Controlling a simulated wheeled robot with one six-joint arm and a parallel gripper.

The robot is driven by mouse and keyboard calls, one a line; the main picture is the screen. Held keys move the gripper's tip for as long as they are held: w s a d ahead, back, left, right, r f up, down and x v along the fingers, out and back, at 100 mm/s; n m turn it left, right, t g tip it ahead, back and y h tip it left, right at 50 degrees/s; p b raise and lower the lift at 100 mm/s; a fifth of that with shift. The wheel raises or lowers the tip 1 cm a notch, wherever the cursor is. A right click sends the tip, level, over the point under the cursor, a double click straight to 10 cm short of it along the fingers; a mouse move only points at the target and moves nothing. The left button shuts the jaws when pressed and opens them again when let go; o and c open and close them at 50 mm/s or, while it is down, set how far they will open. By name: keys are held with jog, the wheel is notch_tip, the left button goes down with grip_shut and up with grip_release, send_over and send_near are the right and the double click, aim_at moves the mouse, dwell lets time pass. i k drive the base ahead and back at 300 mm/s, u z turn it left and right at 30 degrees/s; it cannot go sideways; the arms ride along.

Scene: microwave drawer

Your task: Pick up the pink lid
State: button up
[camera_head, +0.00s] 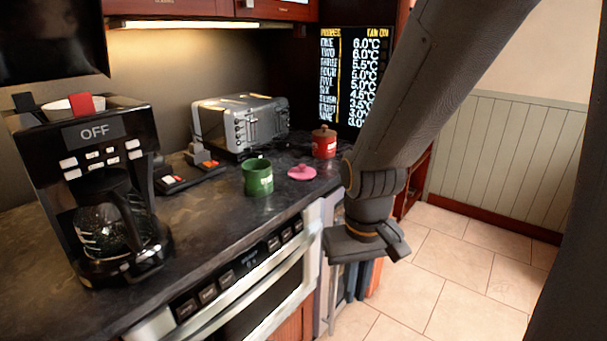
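The pink lid (302,172) lies flat on the dark countertop, with a small knob on top. It sits right of a green mug (257,177) and in front of a red lidded jar (324,142). My gripper (345,290) hangs in front of the counter edge, to the right of the lid and nearer to the camera. It points down, apart from the lid. Its fingers are dark and hard to separate from the things behind them, so I cannot tell how far apart they are.
A coffee maker (95,190) stands at the left of the counter (205,215). A silver toaster (240,122) and a dark display board (352,80) stand behind. A microwave drawer (250,290) is below the counter edge. Tiled floor (460,270) is clear at right.

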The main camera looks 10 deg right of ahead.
aim_at(302, 172)
jog(key=z, duration=1.65)
jog(key=i, duration=2.6)
jog(key=u, duration=4.15)
jog(key=i, duration=0.4)
jog(key=z, duration=0.05)
